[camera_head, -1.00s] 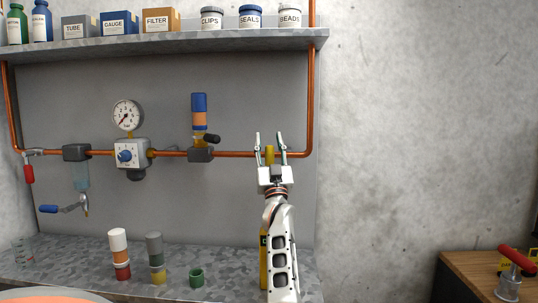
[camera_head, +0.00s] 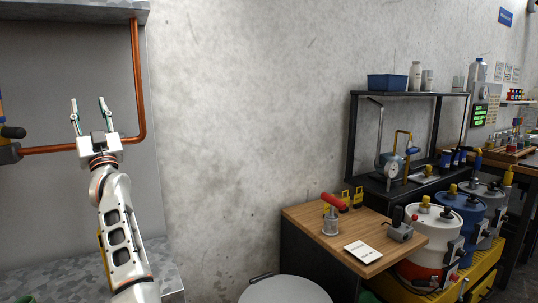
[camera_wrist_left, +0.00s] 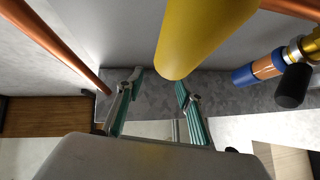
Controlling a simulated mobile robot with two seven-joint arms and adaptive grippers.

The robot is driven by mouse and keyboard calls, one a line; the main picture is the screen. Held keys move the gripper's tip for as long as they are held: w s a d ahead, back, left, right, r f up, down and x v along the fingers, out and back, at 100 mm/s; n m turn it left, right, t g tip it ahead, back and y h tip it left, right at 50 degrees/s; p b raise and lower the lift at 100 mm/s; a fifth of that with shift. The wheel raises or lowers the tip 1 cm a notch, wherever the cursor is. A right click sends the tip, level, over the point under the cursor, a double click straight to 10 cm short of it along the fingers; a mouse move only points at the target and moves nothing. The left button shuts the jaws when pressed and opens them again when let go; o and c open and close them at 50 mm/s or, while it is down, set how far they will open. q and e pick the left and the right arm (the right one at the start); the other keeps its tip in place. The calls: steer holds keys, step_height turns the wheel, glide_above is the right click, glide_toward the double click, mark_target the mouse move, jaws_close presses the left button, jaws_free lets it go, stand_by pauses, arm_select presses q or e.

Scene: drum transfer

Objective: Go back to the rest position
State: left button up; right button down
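My left gripper (camera_head: 88,104) is raised at the left of the head view, pointing up in front of the grey wall panel. Its two fingers stand apart with nothing between them in that view. In the left wrist view the gripper (camera_wrist_left: 158,82) also shows its fingers spread. A thick yellow cylinder (camera_wrist_left: 202,35) looms close above them there; I cannot tell whether it touches. My right gripper is in neither view.
A copper pipe (camera_head: 139,80) runs close right of my left gripper. A wooden-topped bench (camera_head: 318,230) with a red-handled tool (camera_head: 331,215) stands to the right. Beyond it are a white drum (camera_head: 420,245), a blue drum (camera_head: 470,215) and a black shelf (camera_head: 400,94). Bare wall fills the middle.

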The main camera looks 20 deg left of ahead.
arm_select(q)
steer(key=shift+f, duration=0.1)
